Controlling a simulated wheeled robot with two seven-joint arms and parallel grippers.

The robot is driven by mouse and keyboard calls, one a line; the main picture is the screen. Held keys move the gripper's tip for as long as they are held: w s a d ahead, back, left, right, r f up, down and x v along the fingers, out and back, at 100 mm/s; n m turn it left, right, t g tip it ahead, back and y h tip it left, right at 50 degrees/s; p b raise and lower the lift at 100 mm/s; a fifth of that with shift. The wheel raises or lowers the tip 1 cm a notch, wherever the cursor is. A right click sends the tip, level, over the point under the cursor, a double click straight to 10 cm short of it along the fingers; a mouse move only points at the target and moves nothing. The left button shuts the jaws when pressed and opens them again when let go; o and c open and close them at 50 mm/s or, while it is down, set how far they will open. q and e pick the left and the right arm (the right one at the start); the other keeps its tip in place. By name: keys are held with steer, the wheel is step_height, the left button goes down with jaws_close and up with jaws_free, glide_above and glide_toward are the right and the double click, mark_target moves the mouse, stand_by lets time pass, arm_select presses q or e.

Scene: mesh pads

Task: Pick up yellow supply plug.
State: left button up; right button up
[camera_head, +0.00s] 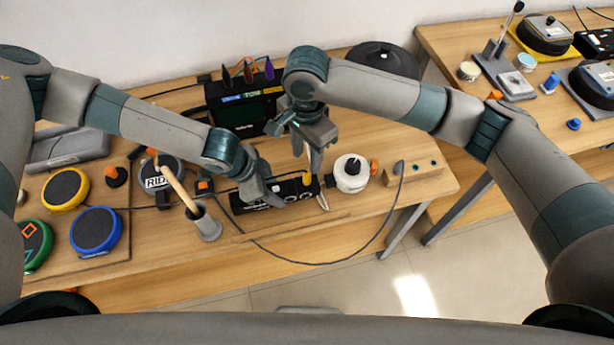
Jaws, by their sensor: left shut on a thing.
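A small yellow plug (307,179) stands at the right part of a black box (242,205) with white markings on the table. My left gripper (277,202) is low over the middle of this box. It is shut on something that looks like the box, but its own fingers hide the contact. My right gripper (308,160) is above and just beside the yellow plug, its fingers pointing down and apart. It looks open and empty. I cannot tell whether a fingertip touches the plug.
A white round device (351,174) stands right of the box, near a wooden block (418,182). A grey cup (207,227) with a wooden stick is at the left front. A black unit (240,110) stands behind. A dark cable loops along the table front.

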mark_target(307, 172)
steer(key=shift+f, duration=1.4)
steer(key=shift+f, duration=0.15)
steer(key=shift+s+f, duration=0.2)
steer(key=shift+f, duration=1.05)
steer(key=shift+s+f, duration=0.15)
steer(key=shift+f, duration=1.05)
steer(key=shift+c, duration=0.4)
jaws_close()
